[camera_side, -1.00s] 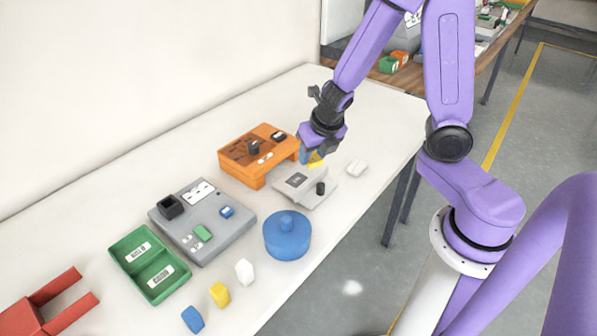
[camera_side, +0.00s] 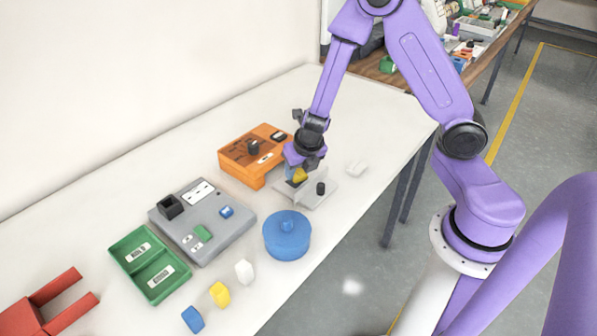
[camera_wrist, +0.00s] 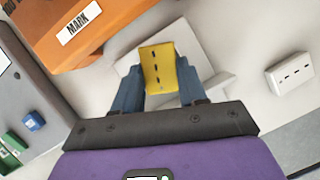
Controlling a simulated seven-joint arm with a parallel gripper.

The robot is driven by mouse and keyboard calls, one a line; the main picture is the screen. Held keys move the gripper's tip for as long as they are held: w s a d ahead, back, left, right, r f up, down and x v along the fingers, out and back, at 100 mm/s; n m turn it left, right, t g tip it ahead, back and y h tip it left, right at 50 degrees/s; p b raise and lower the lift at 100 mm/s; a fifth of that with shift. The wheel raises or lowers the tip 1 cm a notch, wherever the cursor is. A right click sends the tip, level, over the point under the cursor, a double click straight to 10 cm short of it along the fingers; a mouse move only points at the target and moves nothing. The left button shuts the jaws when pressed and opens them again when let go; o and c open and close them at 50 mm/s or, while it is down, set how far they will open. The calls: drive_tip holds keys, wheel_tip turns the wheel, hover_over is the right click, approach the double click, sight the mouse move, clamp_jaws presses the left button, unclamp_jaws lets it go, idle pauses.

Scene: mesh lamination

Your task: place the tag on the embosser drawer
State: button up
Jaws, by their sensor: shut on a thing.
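A yellow tag (camera_wrist: 158,68) with a row of dark slots is held between the blue fingers of my gripper (camera_wrist: 160,88). In the side view the tag (camera_side: 299,175) shows just under my gripper (camera_side: 297,173). The light grey drawer (camera_side: 322,196), with a dark knob, sits in front of the orange embosser (camera_side: 238,160). The tag is over the drawer's left part; whether they touch is unclear. In the wrist view the drawer (camera_wrist: 215,84) shows behind the tag and fingers, and the embosser (camera_wrist: 115,15) bears a MARK label. The tag and fingers hide part of the drawer.
A white block (camera_side: 357,168) lies right of the drawer, and a blue round lidded pot (camera_side: 287,240) stands in front. A grey station (camera_side: 220,235), a green tray (camera_side: 125,246) and several small coloured blocks are further left. The table's back is clear.

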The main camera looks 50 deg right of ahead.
drive_tip(key=shift+f, duration=0.65)
drive_tip(key=shift+f, duration=0.1)
drive_tip(key=o, duration=1)
drive_tip(key=shift+o, duration=0.2)
drive_tip(key=shift+v, duration=5.65)
drive_tip(key=s+a+r+m+g+y, duration=0.1)
drive_tip(key=s+a+r+m+g, duration=0.1)
drive_tip(key=s+m, duration=0.7)
drive_tip(key=s+a+r+m+g+y, duration=0.1)
drive_tip(key=s+r+m, duration=0.4)
drive_tip(key=s+m, duration=0.5)
drive_tip(key=s+a, duration=0.1)
drive_tip(key=s, duration=0.2)
drive_tip(key=shift+s+r+g, duration=0.15)
drive_tip(key=shift+s+g, duration=0.2)
drive_tip(key=shift+g, duration=0.05)
drive_tip(key=shift+a, duration=0.1)
